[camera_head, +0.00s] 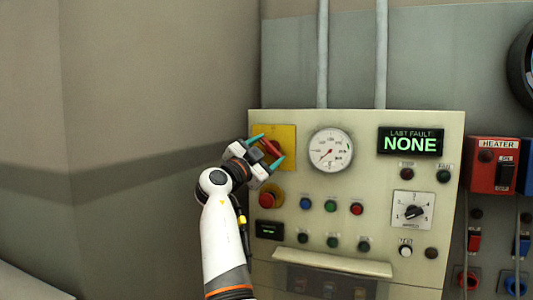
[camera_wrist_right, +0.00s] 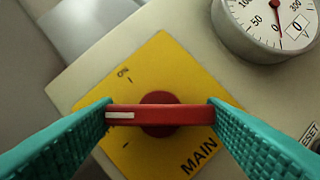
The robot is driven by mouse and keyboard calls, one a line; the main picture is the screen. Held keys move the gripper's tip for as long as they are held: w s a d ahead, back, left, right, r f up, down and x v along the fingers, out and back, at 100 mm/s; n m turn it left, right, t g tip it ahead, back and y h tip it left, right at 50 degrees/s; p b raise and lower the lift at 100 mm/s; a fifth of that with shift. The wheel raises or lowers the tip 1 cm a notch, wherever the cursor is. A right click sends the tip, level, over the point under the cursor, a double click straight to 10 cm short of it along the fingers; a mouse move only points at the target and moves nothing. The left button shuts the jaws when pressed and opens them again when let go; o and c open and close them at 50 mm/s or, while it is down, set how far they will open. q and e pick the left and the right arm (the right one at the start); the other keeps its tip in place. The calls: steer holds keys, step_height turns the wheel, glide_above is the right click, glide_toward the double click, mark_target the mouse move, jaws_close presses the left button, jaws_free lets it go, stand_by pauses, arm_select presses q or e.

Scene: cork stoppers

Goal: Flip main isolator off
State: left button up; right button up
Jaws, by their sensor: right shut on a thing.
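The main isolator is a red rotary handle (camera_head: 271,147) on a yellow square plate (camera_head: 288,132) at the panel's upper left. My right gripper (camera_head: 267,151) is shut on this handle, with one teal finger at each end. In the right wrist view the red handle (camera_wrist_right: 180,115) lies level across the picture between the fingertips (camera_wrist_right: 160,114). Its white mark is at the left end. My left gripper is not in view.
The beige panel (camera_head: 375,122) also holds a round gauge (camera_head: 331,150), a LAST FAULT display (camera_head: 411,141) reading NONE, a red mushroom button (camera_head: 270,195) below the isolator, several small buttons and a selector knob (camera_head: 413,211). A red HEATER box (camera_head: 492,165) is at right.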

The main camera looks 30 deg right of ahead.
steer(key=shift+s+d+f+n+t+b, duration=0.15)
steer(key=shift+n+t+b, duration=0.25)
steer(key=shift+n+b, duration=0.5)
steer(key=n+t+b, duration=0.1)
steer(key=n+t, duration=0.1)
steer(key=n, duration=0.1)
steer(key=shift+n, duration=0.3)
steer(key=n+t+y+b, duration=0.1)
steer(key=n, duration=0.2)
steer(key=shift+n+t+y, duration=0.4)
steer(key=shift+n+t, duration=0.5)
steer(key=shift+n, duration=0.9)
steer(key=o, duration=1)
steer(key=shift+s, duration=0.1)
